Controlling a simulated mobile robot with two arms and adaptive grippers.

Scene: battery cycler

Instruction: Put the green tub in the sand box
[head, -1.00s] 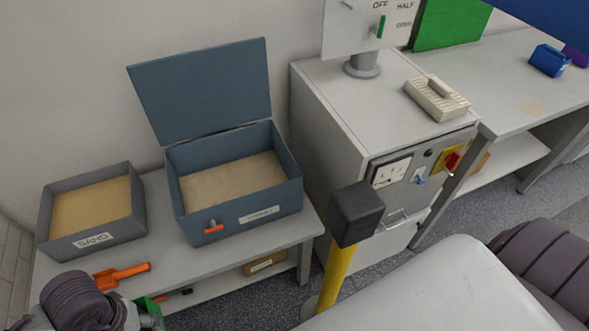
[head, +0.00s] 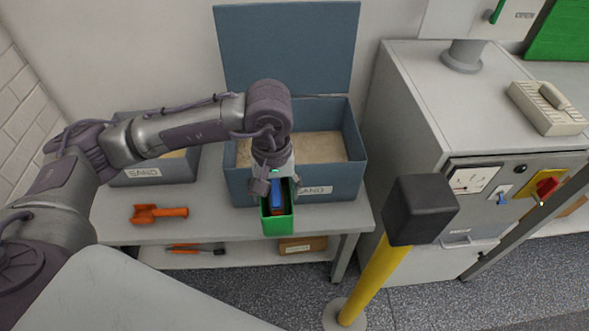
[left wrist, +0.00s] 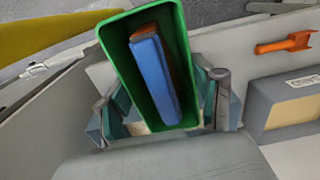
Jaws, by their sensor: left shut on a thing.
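The green tub (head: 278,224) is held by my left gripper (head: 273,188) in front of the blue-grey sand box. A blue item (left wrist: 155,80) and an orange-brown one stand inside the tub. In the left wrist view the gripper's fingers sit on either side of the green tub (left wrist: 119,62). The sand box (head: 350,178) has its lid (head: 288,45) raised against the wall and sand inside. Its front label reads SAND. My arm and gripper hide part of the box's front and opening. My right gripper is out of view.
A smaller grey tray (head: 125,180) labelled SAND stands left of the box, partly behind my arm. An orange scoop (head: 160,213) lies on the bench. A yellow post with a black head (head: 420,208) stands at the front right, before a grey cabinet (head: 410,120).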

